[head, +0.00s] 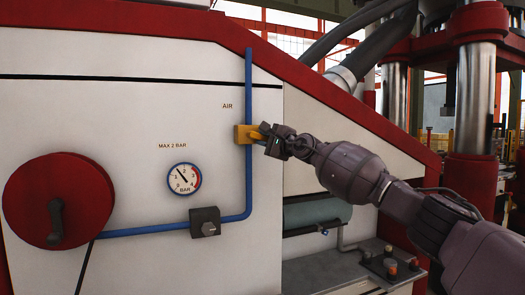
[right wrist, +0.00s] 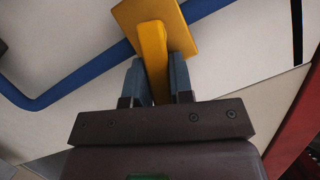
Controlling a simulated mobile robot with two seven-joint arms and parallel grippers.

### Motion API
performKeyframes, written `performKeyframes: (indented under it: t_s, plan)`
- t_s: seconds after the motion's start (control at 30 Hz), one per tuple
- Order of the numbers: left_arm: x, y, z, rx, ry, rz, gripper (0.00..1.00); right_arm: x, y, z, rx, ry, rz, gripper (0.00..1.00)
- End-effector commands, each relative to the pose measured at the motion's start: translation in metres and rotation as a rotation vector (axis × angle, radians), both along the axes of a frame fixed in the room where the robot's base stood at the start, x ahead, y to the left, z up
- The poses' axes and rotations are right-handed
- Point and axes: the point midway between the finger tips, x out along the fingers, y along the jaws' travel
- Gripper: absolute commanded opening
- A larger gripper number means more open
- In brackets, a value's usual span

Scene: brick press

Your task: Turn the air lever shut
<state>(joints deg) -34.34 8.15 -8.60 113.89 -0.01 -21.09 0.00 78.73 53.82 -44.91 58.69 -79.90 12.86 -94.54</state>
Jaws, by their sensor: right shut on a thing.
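The yellow air lever (head: 258,136) sits at its yellow valve block (head: 241,134) on the blue vertical pipe (head: 248,85), below the word AIR. The lever sticks out from the block towards the right, across the pipe. My right gripper (head: 268,139) is at the lever from the right side. In the right wrist view, its two fingers (right wrist: 158,85) stand on both sides of the yellow lever (right wrist: 154,55), shut on it; the valve block (right wrist: 150,15) is just beyond. The fingers hide part of the lever in the head view. My left gripper is not in view.
A round pressure gauge (head: 184,179) and a dark regulator box (head: 205,222) are on the white panel to the lower left. A red reel (head: 58,200) with a dark handle is at far left. A ledge with buttons (head: 390,265) lies below my right arm.

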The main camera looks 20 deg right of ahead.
Motion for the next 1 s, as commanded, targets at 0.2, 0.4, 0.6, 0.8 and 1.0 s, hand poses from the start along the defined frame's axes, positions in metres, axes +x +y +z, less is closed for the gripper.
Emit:
performKeyframes:
  t_s: [0.2, 0.4, 0.6, 0.8, 1.0]
  plan:
    - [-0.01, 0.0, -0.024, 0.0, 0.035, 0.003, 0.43, 0.002, -0.001, 0.001, -0.164, -0.003, 0.001, 0.0]
    - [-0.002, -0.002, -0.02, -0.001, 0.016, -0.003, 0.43, 0.001, -0.002, 0.007, -0.269, -0.007, 0.001, 0.0]
    - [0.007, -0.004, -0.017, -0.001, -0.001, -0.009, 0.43, 0.001, -0.001, 0.01, -0.324, -0.009, 0.002, 0.0]
    - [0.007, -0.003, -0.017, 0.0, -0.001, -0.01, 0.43, 0.0, -0.001, 0.012, -0.344, -0.012, 0.001, 0.0]
    - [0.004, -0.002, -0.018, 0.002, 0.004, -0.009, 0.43, 0.0, -0.001, 0.013, -0.347, -0.013, 0.002, 0.0]
